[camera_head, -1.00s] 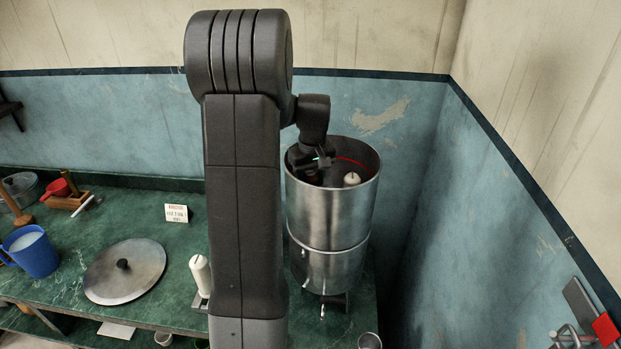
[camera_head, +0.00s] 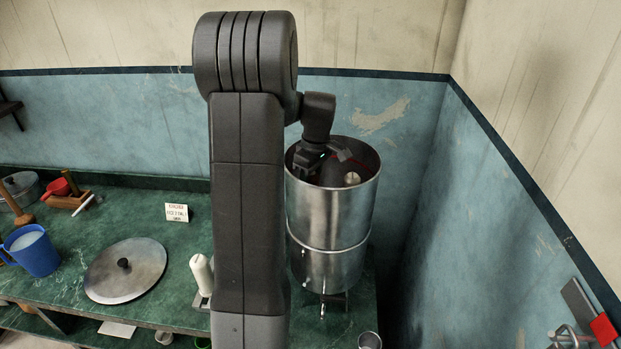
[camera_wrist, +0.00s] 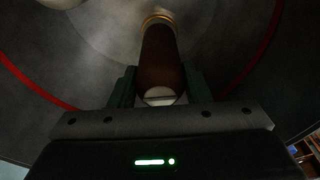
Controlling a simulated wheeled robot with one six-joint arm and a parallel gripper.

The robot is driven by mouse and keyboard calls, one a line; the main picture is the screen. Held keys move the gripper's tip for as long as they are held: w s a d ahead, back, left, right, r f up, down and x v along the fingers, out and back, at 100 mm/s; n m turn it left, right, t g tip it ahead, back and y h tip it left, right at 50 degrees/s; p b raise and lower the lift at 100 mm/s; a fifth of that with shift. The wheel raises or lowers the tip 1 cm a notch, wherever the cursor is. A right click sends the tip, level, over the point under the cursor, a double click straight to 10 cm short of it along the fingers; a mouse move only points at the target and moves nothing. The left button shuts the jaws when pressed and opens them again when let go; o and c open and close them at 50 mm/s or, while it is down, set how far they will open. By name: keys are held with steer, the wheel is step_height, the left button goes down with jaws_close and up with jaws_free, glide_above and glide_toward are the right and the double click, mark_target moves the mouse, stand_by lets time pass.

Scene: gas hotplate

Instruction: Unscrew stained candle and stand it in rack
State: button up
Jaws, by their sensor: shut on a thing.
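A brown stained candle (camera_wrist: 161,58) stands inside the tall steel pot, in the middle of the wrist view. A brass-coloured ring (camera_wrist: 158,19) shows at its far end. My gripper (camera_wrist: 157,84) is shut on the candle, with a green finger on each side of it. In the head view my gripper (camera_head: 318,162) reaches down into the steel pot (camera_head: 330,215), and the stained candle is hidden there. A white candle (camera_head: 352,178) shows inside the pot to the right of my gripper. Whether the stained candle is still seated cannot be told.
The pot's rim and walls surround my gripper closely; a red line (camera_wrist: 262,55) runs round the inside. A white candle (camera_head: 201,272) stands on the green counter. A lid (camera_head: 125,270), blue jug (camera_head: 32,250) and sign (camera_head: 176,212) are farther left. Walls stand behind and right.

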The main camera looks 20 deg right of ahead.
steer(key=shift+n, duration=0.4)
steer(key=n, duration=0.4)
steer(key=shift+n+g, duration=0.3)
steer(key=shift+n, duration=0.1)
steer(key=n, duration=0.5)
steer(key=shift+g+y, duration=0.3)
steer(key=o, duration=1.1)
